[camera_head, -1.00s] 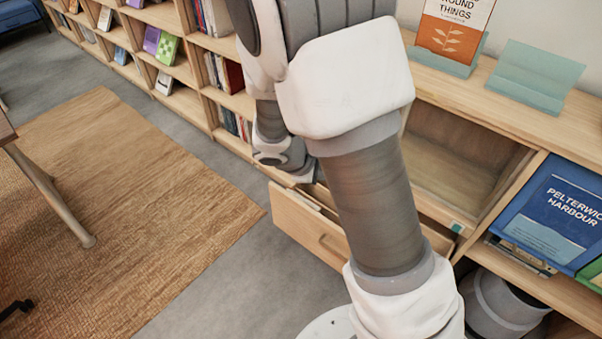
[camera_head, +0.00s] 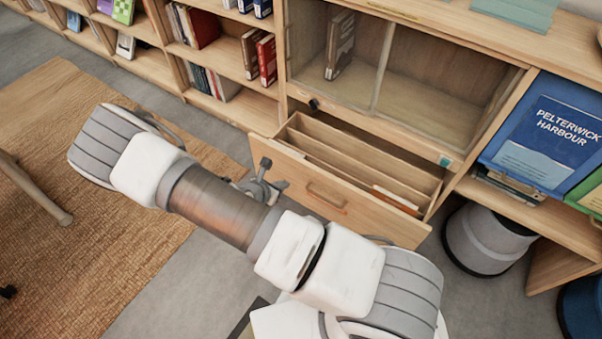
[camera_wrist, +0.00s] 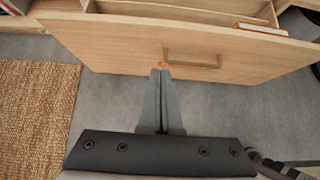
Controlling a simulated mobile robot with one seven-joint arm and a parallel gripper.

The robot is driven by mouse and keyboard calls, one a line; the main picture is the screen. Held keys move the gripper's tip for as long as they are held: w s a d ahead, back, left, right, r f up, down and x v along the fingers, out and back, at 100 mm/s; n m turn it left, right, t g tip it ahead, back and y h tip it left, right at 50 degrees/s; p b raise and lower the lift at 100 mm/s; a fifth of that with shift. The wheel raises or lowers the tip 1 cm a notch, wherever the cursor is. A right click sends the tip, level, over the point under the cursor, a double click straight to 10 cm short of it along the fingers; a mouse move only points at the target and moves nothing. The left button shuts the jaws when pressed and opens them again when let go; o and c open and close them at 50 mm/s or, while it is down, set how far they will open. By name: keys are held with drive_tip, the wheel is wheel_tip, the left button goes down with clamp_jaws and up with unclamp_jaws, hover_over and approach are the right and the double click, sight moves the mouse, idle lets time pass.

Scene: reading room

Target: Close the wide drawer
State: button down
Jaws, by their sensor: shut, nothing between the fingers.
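The wide drawer (camera_head: 325,198) is a light wooden drawer pulled out from the low shelf unit, open at the top, with dividers inside and an orange-edged item near its right end. Its front carries a bar handle (camera_head: 327,199). In the wrist view the drawer front (camera_wrist: 115,48) spans the top, with its handle (camera_wrist: 195,58) right of centre. My gripper (camera_wrist: 160,75) is shut and empty, its fingertips at the lower part of the drawer front, left of the handle. I cannot tell if they touch it. In the head view my gripper (camera_head: 270,180) is partly hidden by my arm.
Above the drawer is a glass-fronted compartment (camera_head: 425,95) with a few books. A blue book display (camera_head: 550,135) stands at right. A woven rug (camera_head: 110,230) lies at left, with bare grey floor between.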

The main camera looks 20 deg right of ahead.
sight(307, 170)
drive_tip(key=shift+w+d+r+b+x, duration=0.3)
drive_tip(key=shift+b+x, duration=0.35)
drive_tip(key=shift+x, duration=1.35)
drive_tip(key=shift+w+d+r+b+x, duration=0.15)
drive_tip(key=shift+r+b+x, duration=0.4)
drive_tip(key=shift+x, duration=1.45)
drive_tip(key=shift+w+d+r+b+x, duration=0.3)
drive_tip(key=shift+b+x, duration=0.5)
drive_tip(key=shift+x, duration=1.2)
drive_tip(key=shift+s+f, duration=0.1)
drive_tip(key=shift+s, duration=0.05)
drive_tip(key=shift+d, duration=0.1)
